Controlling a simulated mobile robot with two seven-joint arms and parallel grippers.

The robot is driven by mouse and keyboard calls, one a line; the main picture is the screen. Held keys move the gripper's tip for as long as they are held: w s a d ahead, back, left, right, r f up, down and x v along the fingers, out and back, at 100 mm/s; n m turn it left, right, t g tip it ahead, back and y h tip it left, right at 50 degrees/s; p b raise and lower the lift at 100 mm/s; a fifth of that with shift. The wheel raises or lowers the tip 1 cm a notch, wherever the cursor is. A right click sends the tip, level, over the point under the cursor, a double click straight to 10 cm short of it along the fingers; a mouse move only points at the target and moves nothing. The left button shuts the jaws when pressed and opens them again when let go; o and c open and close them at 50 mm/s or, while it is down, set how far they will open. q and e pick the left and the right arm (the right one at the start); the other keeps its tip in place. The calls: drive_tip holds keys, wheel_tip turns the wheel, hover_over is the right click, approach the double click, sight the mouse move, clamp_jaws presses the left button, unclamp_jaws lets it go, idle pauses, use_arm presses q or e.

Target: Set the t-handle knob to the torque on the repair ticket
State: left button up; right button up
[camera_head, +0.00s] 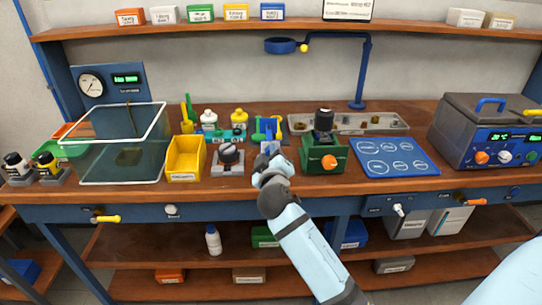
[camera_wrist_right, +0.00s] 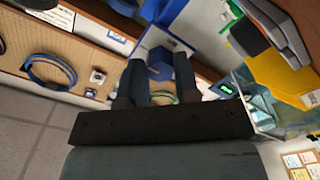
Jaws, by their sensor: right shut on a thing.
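My right gripper (camera_head: 268,163) is at the front of the bench, between a grey-based unit with a black knob (camera_head: 229,155) and a green unit with an orange knob (camera_head: 328,162). It is shut on a small blue part, which shows between the fingers in the right wrist view (camera_wrist_right: 160,68). The gripper mostly hides this part in the head view, so I cannot tell for sure that it is the t-handle knob. A white card with dark lines (camera_head: 347,9) stands on the upper shelf; its text is too small to read. My left gripper is not in view.
A yellow bin (camera_head: 185,158) and a clear tank (camera_head: 120,155) stand to the left. A blue mat with white circles (camera_head: 390,157) and a blue-grey machine (camera_head: 490,130) are to the right. Bottles and small tools stand behind the gripper. A blue stand arm (camera_head: 364,75) rises at the back.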

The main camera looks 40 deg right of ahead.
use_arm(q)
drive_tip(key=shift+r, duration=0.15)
use_arm(e)
drive_tip(key=shift+r+n+p, duration=0.15)
drive_tip(key=shift+n+p, duration=0.55)
drive_tip(key=shift+p, duration=0.15)
use_arm(q)
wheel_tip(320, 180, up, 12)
drive_tip(key=p, duration=1.4)
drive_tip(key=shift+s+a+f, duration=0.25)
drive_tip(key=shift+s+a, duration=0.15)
use_arm(e)
drive_tip(key=shift+n, duration=8.3)
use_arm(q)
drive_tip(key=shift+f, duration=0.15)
use_arm(e)
drive_tip(key=o, duration=0.9)
